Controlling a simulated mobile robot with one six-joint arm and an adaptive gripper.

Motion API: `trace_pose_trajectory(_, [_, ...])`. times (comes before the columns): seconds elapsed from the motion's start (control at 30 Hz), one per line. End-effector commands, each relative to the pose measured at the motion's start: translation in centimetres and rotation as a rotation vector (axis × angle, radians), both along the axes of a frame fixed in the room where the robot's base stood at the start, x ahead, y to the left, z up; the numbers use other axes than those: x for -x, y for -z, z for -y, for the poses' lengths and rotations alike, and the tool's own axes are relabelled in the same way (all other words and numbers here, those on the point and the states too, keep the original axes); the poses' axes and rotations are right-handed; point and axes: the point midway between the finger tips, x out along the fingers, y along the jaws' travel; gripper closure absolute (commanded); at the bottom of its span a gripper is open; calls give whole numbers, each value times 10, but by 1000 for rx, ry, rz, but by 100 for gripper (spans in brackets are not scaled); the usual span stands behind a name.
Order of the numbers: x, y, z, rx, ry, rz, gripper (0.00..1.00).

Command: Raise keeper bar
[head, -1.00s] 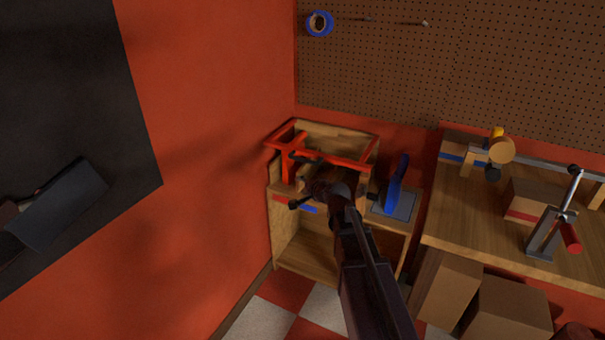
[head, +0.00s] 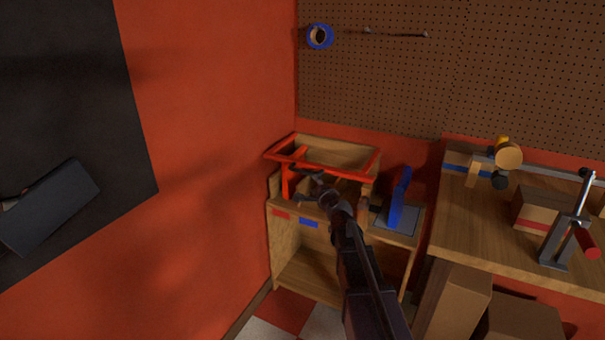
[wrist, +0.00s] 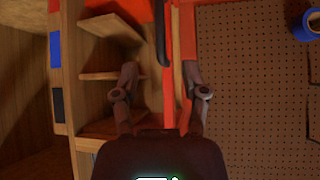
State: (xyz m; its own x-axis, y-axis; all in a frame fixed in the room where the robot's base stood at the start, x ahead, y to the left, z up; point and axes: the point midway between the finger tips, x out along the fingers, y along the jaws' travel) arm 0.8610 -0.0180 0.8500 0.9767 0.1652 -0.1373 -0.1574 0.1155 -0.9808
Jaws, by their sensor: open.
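A red bar (head: 335,166) runs along the front of a red frame on top of an open wooden cabinet; I take it for the keeper bar. A red upright (head: 285,181) stands below its left part. My gripper (head: 308,187) is open at the cabinet's upper opening, just below and in front of the red bar. In the wrist view my gripper (wrist: 159,78) has its fingers spread, with a red strip (wrist: 168,90) between them, nearer the right finger. A dark rounded piece (wrist: 161,35) lies beyond the fingertips. I cannot tell whether the fingers touch anything.
Wooden dividers (wrist: 112,77) stand left of the gripper in the wrist view. A blue upright piece (head: 398,203) stands on a grey plate right of the cabinet. A workbench (head: 465,215) holding a clamp is farther right. A red wall is close on the left.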

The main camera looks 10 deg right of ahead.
Motion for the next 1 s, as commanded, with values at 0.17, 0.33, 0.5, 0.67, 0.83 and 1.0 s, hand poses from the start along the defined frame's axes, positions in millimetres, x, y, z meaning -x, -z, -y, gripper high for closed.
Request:
trace_pose_trajectory(0.17, [-12,2,-1,1,0,0,43])
trace_pose_trajectory(0.33, [-32,5,-4,1,1,0,43])
trace_pose_trajectory(0.5, [-58,9,-9,1,0,0,43])
trace_pose_trajectory(0.67, [-82,12,-13,1,0,-1,43])
trace_pose_trajectory(0.83, [-106,16,-16,1,0,0,43])
trace_pose_trajectory(1.0, [-123,18,-19,1,1,0,43])
